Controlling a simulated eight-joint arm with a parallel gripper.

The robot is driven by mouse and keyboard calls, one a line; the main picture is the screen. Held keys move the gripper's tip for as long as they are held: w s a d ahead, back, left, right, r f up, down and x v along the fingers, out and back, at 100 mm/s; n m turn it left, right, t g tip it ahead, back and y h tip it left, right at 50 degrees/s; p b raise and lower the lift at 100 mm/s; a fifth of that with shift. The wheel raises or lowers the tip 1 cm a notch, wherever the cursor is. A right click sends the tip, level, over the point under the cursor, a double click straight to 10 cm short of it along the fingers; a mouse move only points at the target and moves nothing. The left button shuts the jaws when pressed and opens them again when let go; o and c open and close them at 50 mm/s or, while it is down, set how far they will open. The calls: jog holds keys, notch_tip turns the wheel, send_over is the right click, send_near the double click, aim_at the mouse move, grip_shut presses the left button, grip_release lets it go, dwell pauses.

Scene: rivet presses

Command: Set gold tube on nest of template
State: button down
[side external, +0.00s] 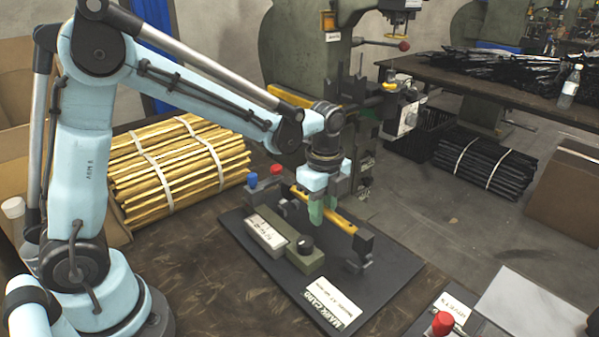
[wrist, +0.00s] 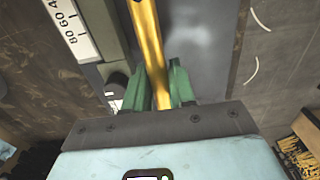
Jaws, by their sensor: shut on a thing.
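The gold tube (side external: 343,223) lies slantwise over the black template plate (side external: 385,287) in the side view. My gripper (side external: 322,210) has its green fingers closed around the tube's middle. In the wrist view the tube (wrist: 148,40) runs up from between the two fingers (wrist: 163,82). The tube's near end is at a dark block (side external: 361,243) on the plate, and its far end is near another dark block (side external: 281,190). I cannot tell whether the tube rests in them or hangs just above. The fingers hide part of the tube.
A scale block (side external: 265,232) and an olive block with a black knob (side external: 306,258) stand on the plate beside the tube. A strapped bundle of gold tubes (side external: 175,165) lies behind to the left. A red-knobbed fixture (side external: 442,324) is at the front right.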

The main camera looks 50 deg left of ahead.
aim_at(320, 235)
jog(key=shift+w+a+f, duration=0.3)
jog(key=shift+a+f, duration=0.15)
jog(key=shift+a, duration=0.05)
jog(key=shift+f, duration=1.9)
jog(key=shift+f, duration=0.15)
jog(key=c, duration=0.9)
grip_release()
jog(key=shift+c, duration=0.2)
